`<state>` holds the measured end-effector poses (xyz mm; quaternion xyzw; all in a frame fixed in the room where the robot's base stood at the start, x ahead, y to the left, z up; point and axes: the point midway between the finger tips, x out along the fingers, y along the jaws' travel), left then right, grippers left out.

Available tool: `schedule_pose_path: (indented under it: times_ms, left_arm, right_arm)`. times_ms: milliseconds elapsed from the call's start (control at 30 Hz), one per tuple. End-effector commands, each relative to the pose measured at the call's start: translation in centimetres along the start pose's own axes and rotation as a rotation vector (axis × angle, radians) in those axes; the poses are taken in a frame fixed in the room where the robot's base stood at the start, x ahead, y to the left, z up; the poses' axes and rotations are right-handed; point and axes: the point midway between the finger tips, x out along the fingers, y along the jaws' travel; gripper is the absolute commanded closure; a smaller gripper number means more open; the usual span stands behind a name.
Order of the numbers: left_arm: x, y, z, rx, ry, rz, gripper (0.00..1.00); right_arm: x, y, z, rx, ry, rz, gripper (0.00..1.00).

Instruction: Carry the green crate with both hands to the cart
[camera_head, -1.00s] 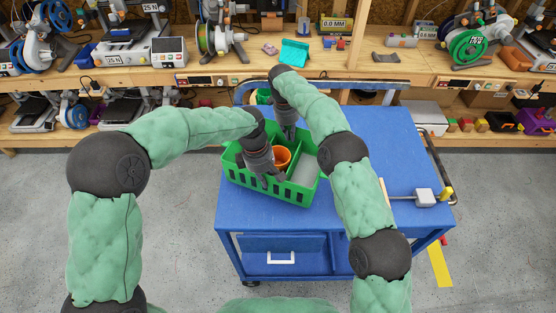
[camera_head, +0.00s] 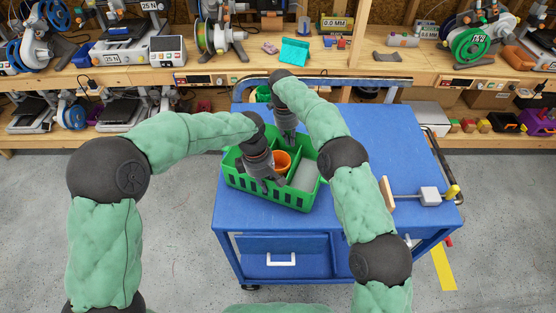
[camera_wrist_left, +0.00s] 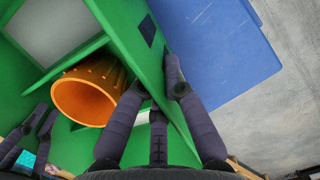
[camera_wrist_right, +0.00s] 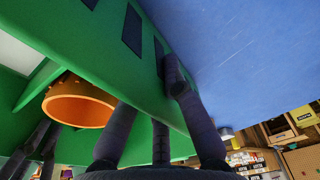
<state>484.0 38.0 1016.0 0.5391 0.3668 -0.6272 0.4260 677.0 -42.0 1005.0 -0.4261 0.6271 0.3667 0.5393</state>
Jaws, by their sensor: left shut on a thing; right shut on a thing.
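The green crate (camera_head: 290,199) is over the left part of the blue cart's top (camera_head: 400,150), upright; I cannot tell whether it touches the top. An orange cup (camera_head: 282,160) stands inside it, beside a grey-white panel (camera_head: 305,175) in another compartment. My left gripper (camera_head: 270,183) is shut on the crate's near wall, which also shows between the fingers in the left wrist view (camera_wrist_left: 152,75). My right gripper (camera_head: 288,138) is shut on the crate's far wall, seen in the right wrist view (camera_wrist_right: 150,60); its fingertips are partly hidden in the head view.
A tool with a wooden bar and a grey block (camera_head: 430,196) lies on the cart's right side. A dark rail (camera_head: 440,165) runs along the right edge. Behind is a wooden bench (camera_head: 230,72) with printers and spools. The cart top's middle right is clear.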

Motion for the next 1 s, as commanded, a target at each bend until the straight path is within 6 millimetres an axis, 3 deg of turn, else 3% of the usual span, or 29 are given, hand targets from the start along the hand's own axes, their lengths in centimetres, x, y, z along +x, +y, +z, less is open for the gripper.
schedule_pose_path:
  times_ms: [133, 167, 200, 233, 667, 1000]
  left_arm:
    - [0.7, 0.1, -0.1, 0.0, 0.0, 0.005, 1.0]
    - [0.6, 0.1, -0.1, 0.0, 0.0, 0.004, 0.82]
    - [0.5, 0.1, -0.1, 0.0, 0.0, 0.003, 0.7]
    - [0.5, 0.1, -0.1, 0.0, 0.0, 0.003, 0.66]
    - [-0.2, 0.1, -0.1, 0.0, 0.0, 0.004, 0.66]
    - [-6.2, 0.1, -0.1, 0.0, 0.0, 0.007, 0.66]
  right_arm:
    - [0.8, 0.1, 0.1, 0.0, 0.0, 0.001, 1.0]
    - [0.7, 0.1, 0.1, -0.001, 0.001, 0.002, 0.82]
    - [0.6, 0.1, 0.1, -0.001, 0.001, 0.002, 0.7]
    - [0.6, 0.1, 0.1, -0.001, 0.001, 0.002, 0.66]
    - [0.5, 0.0, 0.1, 0.0, 0.0, 0.0, 0.66]
    - [0.5, 0.0, 0.1, 0.0, 0.0, 0.0, 0.66]
